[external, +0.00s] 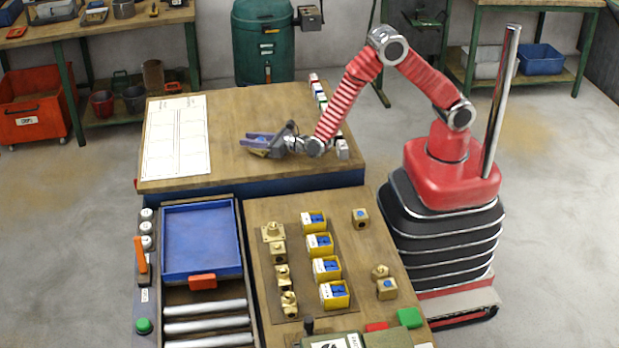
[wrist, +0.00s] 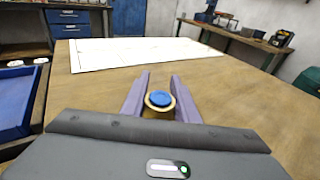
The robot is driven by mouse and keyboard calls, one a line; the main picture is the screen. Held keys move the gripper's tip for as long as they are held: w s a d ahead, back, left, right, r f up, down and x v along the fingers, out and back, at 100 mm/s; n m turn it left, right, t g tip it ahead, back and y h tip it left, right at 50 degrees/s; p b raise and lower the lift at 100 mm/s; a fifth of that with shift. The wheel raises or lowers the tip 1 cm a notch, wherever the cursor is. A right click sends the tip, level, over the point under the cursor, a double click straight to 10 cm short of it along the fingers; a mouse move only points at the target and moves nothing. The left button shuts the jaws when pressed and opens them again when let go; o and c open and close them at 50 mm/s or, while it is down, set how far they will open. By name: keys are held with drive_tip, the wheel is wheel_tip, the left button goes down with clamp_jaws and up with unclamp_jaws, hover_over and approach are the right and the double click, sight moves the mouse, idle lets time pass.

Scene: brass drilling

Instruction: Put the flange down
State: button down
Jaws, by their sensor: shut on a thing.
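My gripper (external: 255,142) is low over the wooden bench top (external: 225,115). In the wrist view its two purple fingers are shut on the flange (wrist: 160,102), a round brass part with a blue disc on top. The flange is upright between the fingers; its lower part is hidden by the gripper body. In the external view it is mostly hidden by the fingers. I cannot tell whether it touches the bench top. The white sheet with printed boxes (external: 176,140) lies to the left of my gripper and is empty; it also shows ahead in the wrist view (wrist: 140,52).
A blue tray (external: 202,277) lies in front, over rollers. To its right, a board holds brass fittings (external: 283,275) and several yellow-and-blue blocks (external: 319,244). Small coloured items (external: 318,92) line the bench's right edge. Bare wood surrounds my gripper.

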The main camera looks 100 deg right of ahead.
drive_tip(key=shift+f, duration=0.5)
drive_tip(key=shift+f, duration=0.1)
drive_tip(key=c, duration=1.4)
unclamp_jaws()
drive_tip(key=v, duration=1.2)
drive_tip(key=shift+a, duration=0.1)
